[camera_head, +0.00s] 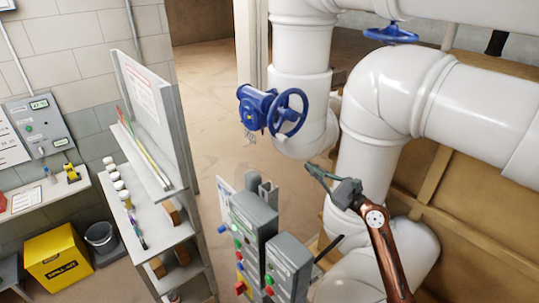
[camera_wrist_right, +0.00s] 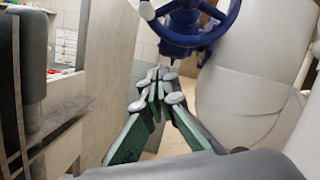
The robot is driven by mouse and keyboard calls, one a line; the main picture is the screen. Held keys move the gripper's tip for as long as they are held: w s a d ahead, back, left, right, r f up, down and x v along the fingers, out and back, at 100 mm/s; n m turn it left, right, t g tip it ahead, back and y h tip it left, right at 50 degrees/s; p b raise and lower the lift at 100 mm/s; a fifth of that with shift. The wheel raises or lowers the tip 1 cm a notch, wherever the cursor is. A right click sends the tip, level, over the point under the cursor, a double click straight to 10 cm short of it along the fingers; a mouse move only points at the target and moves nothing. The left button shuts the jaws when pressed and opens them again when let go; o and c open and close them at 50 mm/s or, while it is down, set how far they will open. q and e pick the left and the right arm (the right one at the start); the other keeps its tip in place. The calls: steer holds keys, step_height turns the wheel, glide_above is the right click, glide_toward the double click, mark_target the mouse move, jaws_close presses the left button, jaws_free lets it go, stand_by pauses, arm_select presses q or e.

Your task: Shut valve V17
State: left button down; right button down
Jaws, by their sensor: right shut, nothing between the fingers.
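A blue valve with a round handwheel (camera_head: 289,113) sits on the white vertical pipe in the head view; its blue gearbox (camera_head: 257,106) is left of the wheel. No V17 label is readable. A second blue handwheel (camera_head: 391,34) lies flat on the upper pipe. My right gripper (camera_head: 312,170) is shut and empty, below and a little right of the first wheel in the picture, and apart from it. In the right wrist view the green-padded fingers (camera_wrist_right: 158,86) meet below the blue handwheel (camera_wrist_right: 217,34), whose top is cut off. My left gripper is not in view.
Large white pipes (camera_head: 380,95) stand behind and right of my right arm. Grey control boxes (camera_head: 253,225) with coloured buttons stand below the gripper. A shelf unit (camera_head: 160,215), a yellow bin (camera_head: 58,262) and a wall panel (camera_head: 38,125) are at left. Floor beyond is clear.

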steer(key=w+a+r+p, duration=0.4)
steer(key=w+a+r, duration=0.1)
steer(key=a, duration=0.4)
steer(key=shift+a+r, duration=0.3)
steer(key=shift+r, duration=0.25)
